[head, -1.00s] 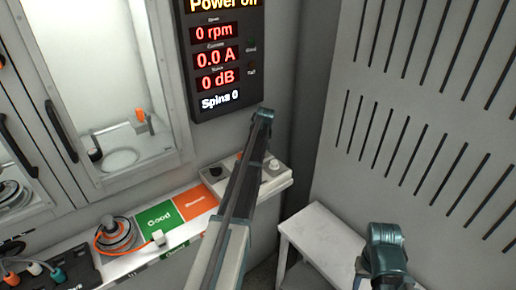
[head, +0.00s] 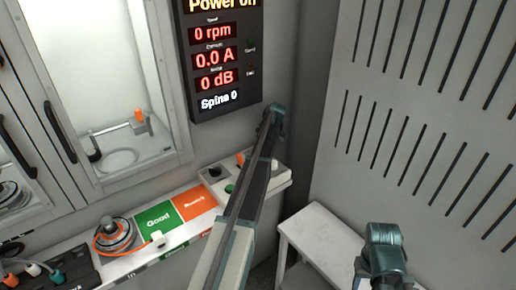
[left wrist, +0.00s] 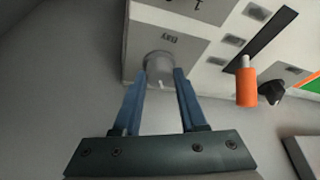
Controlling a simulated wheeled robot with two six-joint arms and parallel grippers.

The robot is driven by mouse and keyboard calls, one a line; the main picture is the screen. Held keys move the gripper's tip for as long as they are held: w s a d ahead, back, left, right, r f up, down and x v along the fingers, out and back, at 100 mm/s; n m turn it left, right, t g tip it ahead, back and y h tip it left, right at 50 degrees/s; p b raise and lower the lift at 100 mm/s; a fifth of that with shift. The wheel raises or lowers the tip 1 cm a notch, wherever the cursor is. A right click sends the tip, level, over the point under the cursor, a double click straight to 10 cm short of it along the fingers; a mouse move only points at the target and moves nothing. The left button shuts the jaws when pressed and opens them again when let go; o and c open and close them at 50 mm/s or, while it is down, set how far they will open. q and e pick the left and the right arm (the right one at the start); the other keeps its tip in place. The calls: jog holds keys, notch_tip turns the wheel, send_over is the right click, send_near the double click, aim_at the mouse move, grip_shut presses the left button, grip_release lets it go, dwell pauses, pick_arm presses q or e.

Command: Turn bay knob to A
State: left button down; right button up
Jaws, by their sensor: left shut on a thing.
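The bay knob (left wrist: 160,64) is a pale grey round knob on the end of a white control box, beside a printed label that seems to read BAY. My left gripper (left wrist: 162,80) has its two blue fingers on either side of the knob and is shut on it. The knob's pointer and the A mark cannot be made out clearly. In the head view my left arm reaches over the control box (head: 277,180) and hides its own fingers.
An orange-tipped lever (left wrist: 246,86) and a black knob (left wrist: 272,92) stand on the same box. Left of the box are a red-orange pad (head: 193,203), a green Good pad (head: 158,219) and a motor (head: 117,237). A display (head: 217,60) hangs above; a white stool (head: 325,235) stands right.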

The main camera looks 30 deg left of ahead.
dwell(0.4)
pick_arm(q)
jog(key=shift+c, duration=2.2)
grip_release()
jog(key=shift+r, duration=0.1)
pick_arm(e)
jog(key=shift+r, duration=0.15)
pick_arm(q)
jog(key=p+v, duration=1.2)
jog(key=v, duration=0.1)
jog(key=shift+d+r+p, duration=0.2)
jog(key=shift+d+p, duration=0.05)
jog(key=shift+p, duration=0.15)
pick_arm(e)
notch_tip(320, 180, up, 12)
jog(key=shift+r, duration=0.25)
